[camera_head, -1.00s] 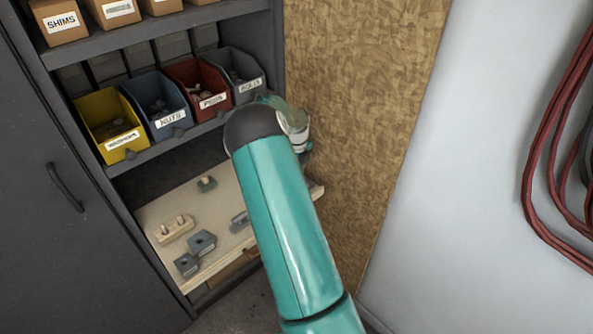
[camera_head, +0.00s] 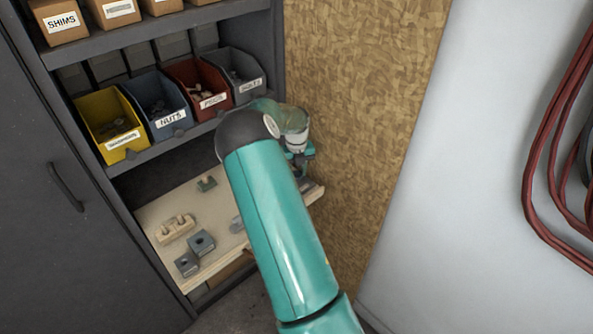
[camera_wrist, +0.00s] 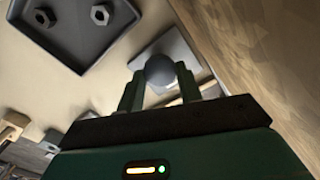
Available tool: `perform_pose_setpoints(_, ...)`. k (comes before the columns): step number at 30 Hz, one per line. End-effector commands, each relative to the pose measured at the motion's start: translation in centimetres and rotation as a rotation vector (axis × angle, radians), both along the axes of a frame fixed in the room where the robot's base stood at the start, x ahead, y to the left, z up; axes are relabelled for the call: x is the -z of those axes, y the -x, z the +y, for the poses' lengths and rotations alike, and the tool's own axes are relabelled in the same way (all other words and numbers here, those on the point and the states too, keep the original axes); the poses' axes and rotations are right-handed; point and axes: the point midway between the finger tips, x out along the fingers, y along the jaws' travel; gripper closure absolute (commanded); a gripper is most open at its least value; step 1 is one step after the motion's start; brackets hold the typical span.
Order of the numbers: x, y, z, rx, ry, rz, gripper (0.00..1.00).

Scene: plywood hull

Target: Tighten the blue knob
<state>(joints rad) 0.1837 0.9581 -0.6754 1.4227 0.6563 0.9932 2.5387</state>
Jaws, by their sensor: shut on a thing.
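The knob (camera_wrist: 160,69) shows in the wrist view as a dark, round, grey-blue ball in front of a pale square plate (camera_wrist: 182,52). My gripper (camera_wrist: 160,82) has one finger on each side of it and is shut on it. The knob's lower part is hidden by the fingers and palm. In the head view my gripper (camera_head: 302,158) is over the right end of the wooden work shelf (camera_head: 212,229); my arm hides most of that spot, and I cannot make out the knob there.
A dark tray (camera_wrist: 75,57) with two hex nuts lies left of the knob. Grey blocks (camera_head: 202,242) and a pegged wooden block (camera_head: 175,228) sit on the shelf. Bins, including a yellow one (camera_head: 110,126), stand above. A chipboard panel (camera_head: 365,95) rises close on the right.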

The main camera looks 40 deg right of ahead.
Motion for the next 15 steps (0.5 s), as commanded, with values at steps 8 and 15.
perform_pose_setpoints(8, -0.44, -0.32, -0.04, -0.001, 0.004, -0.008, 0.87)
perform_pose_setpoints(15, -0.27, -0.2, -0.03, -0.001, 0.002, -0.006, 0.43)
